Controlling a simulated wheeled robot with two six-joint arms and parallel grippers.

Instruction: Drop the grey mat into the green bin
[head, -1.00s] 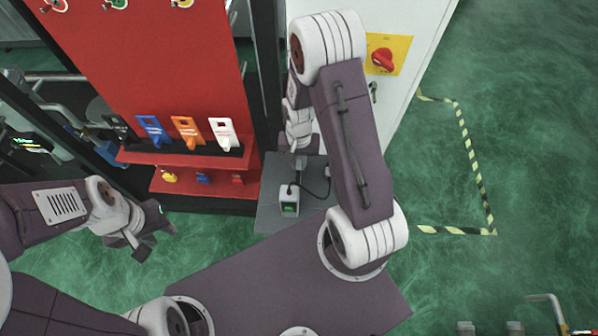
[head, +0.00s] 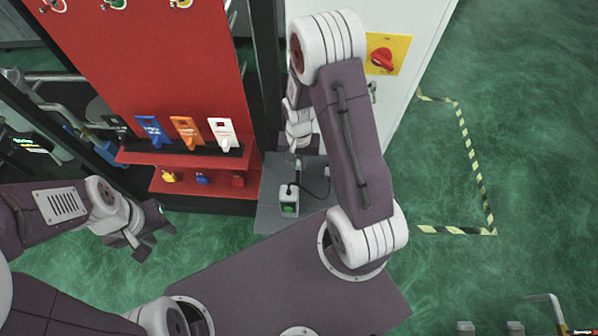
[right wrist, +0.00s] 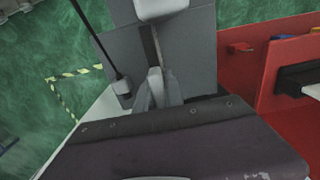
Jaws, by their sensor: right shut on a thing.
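My right gripper (right wrist: 158,78) is shut on a thin greyish strip (right wrist: 158,47), seen almost edge-on between its fingertips in the right wrist view. It looks like the grey mat, though its full shape cannot be told. In the head view my right gripper (head: 298,160) is small, above a grey slab beside the white cabinet, and its grip is hard to make out there. My left gripper (head: 142,243) is empty over the green floor, with its fingers apart. No green bin can be made out.
A red rack (head: 205,185) stands left, a white cabinet (head: 418,30) right. Striped tape (head: 455,230) marks open floor on the right.

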